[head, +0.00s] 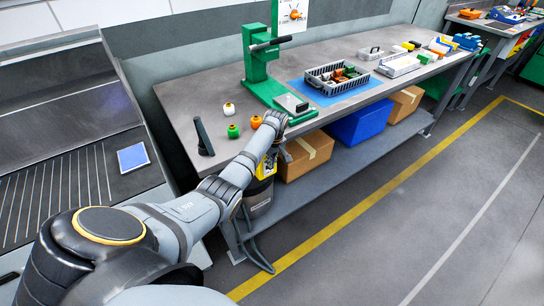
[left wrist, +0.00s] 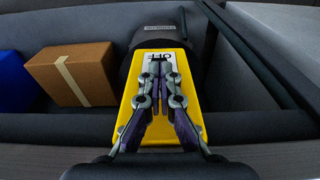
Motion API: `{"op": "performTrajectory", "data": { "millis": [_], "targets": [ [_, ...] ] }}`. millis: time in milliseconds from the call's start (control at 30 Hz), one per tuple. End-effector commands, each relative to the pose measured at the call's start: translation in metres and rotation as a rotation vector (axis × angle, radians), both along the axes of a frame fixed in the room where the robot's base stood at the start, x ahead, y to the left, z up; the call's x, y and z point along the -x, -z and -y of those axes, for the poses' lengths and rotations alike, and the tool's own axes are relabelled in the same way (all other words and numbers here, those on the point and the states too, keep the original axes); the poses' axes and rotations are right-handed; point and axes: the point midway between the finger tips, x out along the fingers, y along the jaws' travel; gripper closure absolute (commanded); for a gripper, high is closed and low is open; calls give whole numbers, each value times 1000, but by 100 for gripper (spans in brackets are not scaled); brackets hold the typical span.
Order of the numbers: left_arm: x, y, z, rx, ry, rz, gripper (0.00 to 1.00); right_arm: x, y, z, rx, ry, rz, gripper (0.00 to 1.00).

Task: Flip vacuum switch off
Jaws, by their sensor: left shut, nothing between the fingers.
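The vacuum (head: 258,200) is a dark canister standing on the lower shelf under the bench. Its yellow panel (head: 266,166) faces outward, partly covered by my left arm. In the left wrist view the yellow panel (left wrist: 130,112) fills the middle, with a white OFF label (left wrist: 162,60) near its top. My left gripper (left wrist: 159,84) is shut and empty, its fingers in front of the panel just below the label. The switch itself cannot be made out behind the fingers, and I cannot tell whether they touch it. My right gripper is not in view.
A cardboard box (head: 305,155) and a blue bin (head: 362,122) stand beside the vacuum on the lower shelf. The bench top (head: 190,90) above holds a green press (head: 262,60), small knobs and a grey basket (head: 337,88). A dark hose hangs to the floor. The floor at right is clear.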

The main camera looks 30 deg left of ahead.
Motion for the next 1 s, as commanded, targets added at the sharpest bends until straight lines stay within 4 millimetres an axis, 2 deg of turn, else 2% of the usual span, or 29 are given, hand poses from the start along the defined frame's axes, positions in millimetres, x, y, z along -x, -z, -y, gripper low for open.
{"op": "performTrajectory", "data": {
  "millis": [400,1000],
  "targets": [
    [0,2,0,-2,1,2,100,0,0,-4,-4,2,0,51],
    [2,5,5,-95,1,40,100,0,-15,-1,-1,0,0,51]
  ]
}}
